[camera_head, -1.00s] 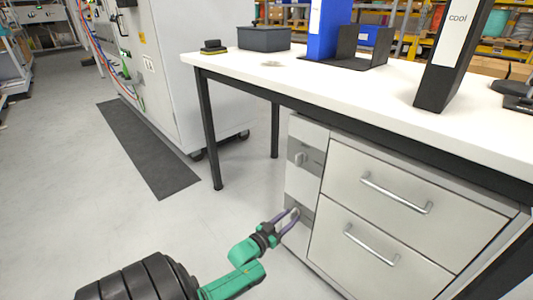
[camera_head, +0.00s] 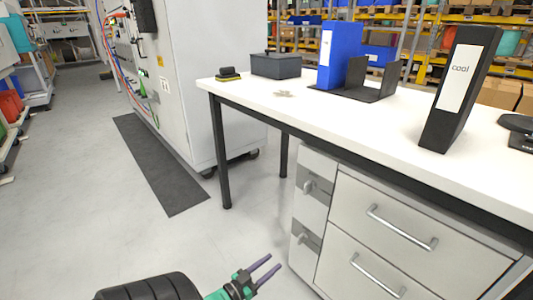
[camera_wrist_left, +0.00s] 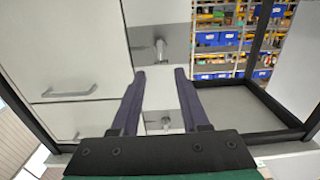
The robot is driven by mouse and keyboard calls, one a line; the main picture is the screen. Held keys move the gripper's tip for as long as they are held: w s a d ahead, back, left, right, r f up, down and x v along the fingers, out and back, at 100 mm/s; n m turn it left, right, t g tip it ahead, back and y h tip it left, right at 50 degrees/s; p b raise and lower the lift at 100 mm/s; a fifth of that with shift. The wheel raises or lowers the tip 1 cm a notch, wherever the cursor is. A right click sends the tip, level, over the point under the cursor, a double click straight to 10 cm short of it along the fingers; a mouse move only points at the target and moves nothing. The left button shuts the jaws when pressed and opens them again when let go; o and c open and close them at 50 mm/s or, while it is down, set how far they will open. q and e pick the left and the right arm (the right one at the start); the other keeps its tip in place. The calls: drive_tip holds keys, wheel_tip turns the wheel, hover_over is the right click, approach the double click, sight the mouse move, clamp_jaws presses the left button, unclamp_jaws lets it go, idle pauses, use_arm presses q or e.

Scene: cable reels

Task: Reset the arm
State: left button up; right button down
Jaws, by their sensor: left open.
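My left gripper (camera_head: 266,272) shows at the bottom of the head view, with a green wrist and two purple-grey fingers. Its fingers are apart with nothing between them, over the floor to the left of the drawer cabinet (camera_head: 398,222). In the left wrist view the open fingers (camera_wrist_left: 160,75) point toward the cabinet's narrow front panel with its two knobs; the upper knob (camera_wrist_left: 160,49) appears between the fingertips. The gripper looks clear of the cabinet. My right gripper is not in view.
A white table (camera_head: 360,118) stands over the cabinet, with a blue binder (camera_head: 338,58), a black binder (camera_head: 456,90) and a dark grey box (camera_head: 275,65) on it. A grey machine cabinet (camera_head: 200,80) stands behind. The floor at left is clear around a dark mat (camera_head: 160,165).

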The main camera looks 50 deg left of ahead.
use_arm(q)
drive_tip(key=shift+s, duration=0.6)
